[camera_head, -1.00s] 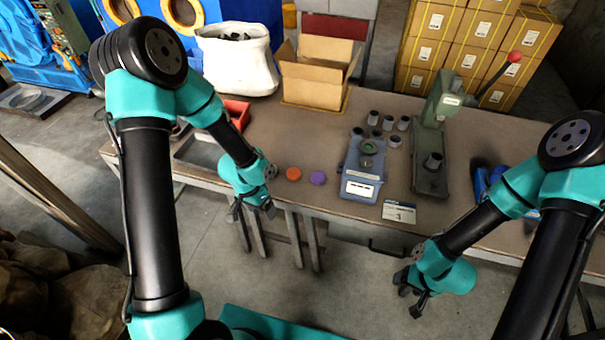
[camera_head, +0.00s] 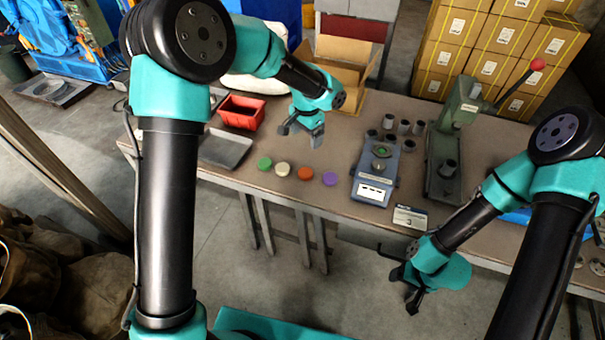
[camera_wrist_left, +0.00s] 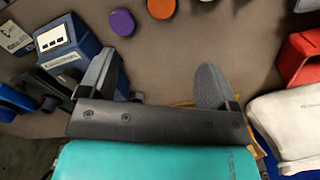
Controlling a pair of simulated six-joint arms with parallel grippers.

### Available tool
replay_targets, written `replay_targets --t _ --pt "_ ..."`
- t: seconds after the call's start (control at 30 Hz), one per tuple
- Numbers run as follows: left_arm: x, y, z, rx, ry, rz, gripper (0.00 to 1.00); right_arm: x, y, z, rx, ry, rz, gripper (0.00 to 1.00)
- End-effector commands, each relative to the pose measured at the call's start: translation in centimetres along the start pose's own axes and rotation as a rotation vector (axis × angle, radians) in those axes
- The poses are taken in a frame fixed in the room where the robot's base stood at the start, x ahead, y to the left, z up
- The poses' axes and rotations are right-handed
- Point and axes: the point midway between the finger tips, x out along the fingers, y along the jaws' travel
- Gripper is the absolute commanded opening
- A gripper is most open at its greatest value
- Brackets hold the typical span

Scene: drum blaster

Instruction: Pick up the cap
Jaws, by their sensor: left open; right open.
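Several caps lie in a row near the table's front edge: green (camera_head: 264,163), cream (camera_head: 282,169), orange (camera_head: 305,173) and purple (camera_head: 329,178). In the left wrist view the purple cap (camera_wrist_left: 122,22) and orange cap (camera_wrist_left: 160,8) show near the top edge, apart from the fingers. My left gripper (camera_head: 301,132) is open and empty above the table, behind the row of caps. Its two spread fingers show in the left wrist view (camera_wrist_left: 160,82). My right gripper (camera_head: 413,289) is open and empty, low in front of the table.
A blue device (camera_head: 375,175) stands right of the caps, with several grey cylinders (camera_head: 404,127) behind it. A green lever press (camera_head: 445,150) is further right. A red bin (camera_head: 241,112) and grey tray (camera_head: 226,148) lie left. A cardboard box (camera_head: 340,62) stands behind my left gripper.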

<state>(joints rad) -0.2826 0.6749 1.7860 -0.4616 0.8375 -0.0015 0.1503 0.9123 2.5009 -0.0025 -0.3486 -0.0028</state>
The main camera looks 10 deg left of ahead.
Motion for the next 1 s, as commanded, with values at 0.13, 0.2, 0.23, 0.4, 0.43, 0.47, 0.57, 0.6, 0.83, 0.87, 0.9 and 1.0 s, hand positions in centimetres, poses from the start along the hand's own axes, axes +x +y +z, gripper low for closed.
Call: replay_targets --t 0.13,0.2,0.23,0.4,0.43,0.47,0.57,0.6,0.83,0.87,0.9,1.0 --pt "0.1 0.0 0.0 0.0 0.0 0.001 0.83 0.0 0.0 0.0 0.0 0.0 0.0 0.67" --pt "0.3 0.0 0.1 -0.001 -0.001 0.001 0.83 0.0 0.0 0.0 0.0 0.0 0.0 0.67" --pt "0.5 0.0 0.1 -0.001 -0.001 0.001 0.83 0.0 0.0 0.0 0.0 0.0 0.0 0.67" --pt "2.5 0.0 0.1 -0.001 -0.003 0.003 0.83 0.0 0.0 0.0 0.0 0.0 0.0 0.67" --pt "3.0 0.0 0.1 -0.001 -0.003 0.003 0.83 0.0 0.0 0.0 0.0 0.0 0.0 0.67" --pt "3.5 0.0 0.1 0.0 -0.003 0.003 0.83 0.0 0.0 0.0 0.0 0.0 0.0 0.67" --pt "5.2 0.0 0.1 -0.001 -0.003 0.003 0.83 0.0 0.0 0.0 0.0 0.0 0.0 0.67" --pt "5.8 0.0 0.1 -0.001 -0.003 0.003 0.83 0.0 0.0 0.0 0.0 0.0 0.0 0.67" --pt "9.8 0.0 0.1 0.0 -0.002 0.003 0.83 0.0 0.0 0.0 0.0 0.0 0.0 0.67" --pt "10.2 0.0 0.1 -0.001 -0.002 0.003 0.83 0.0 0.0 0.0 0.0 0.0 0.0 0.67" --pt "10.8 -0.1 0.1 -0.001 -0.002 0.002 0.83 0.0 0.0 0.0 0.0 0.0 0.0 0.67" --pt "11.9 -0.1 0.1 -0.001 -0.001 0.002 0.83 0.0 0.0 0.0 0.0 0.0 0.0 0.67"
